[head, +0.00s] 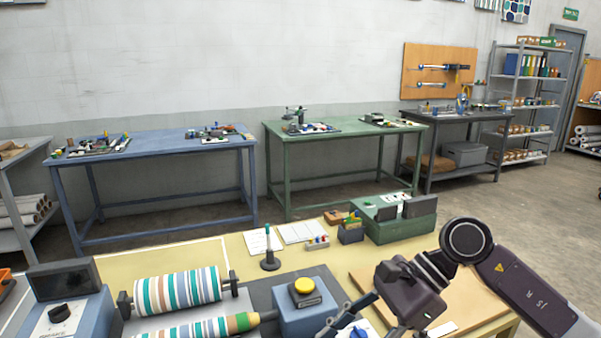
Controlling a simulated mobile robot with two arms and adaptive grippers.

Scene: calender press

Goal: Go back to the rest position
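My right arm comes in from the lower right. Its dark gripper (362,318) is over the right part of the near table, pointing down and left beside the press. Its fingers are partly cut off by the bottom edge, and I cannot tell how far apart they are or whether anything is between them. My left gripper is not in view. The calender press has an upper striped roller (178,290) and a lower striped roller (205,328). A grey-blue box with a yellow button (304,286) stands right of the rollers.
The near yellow table (200,254) holds a grey-blue control box (62,318), a pen in a stand (269,258), white sheets and a green case (402,226). A brown board (478,296) lies under my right arm. Blue (150,147) and green (340,134) workbenches stand behind, with open floor between.

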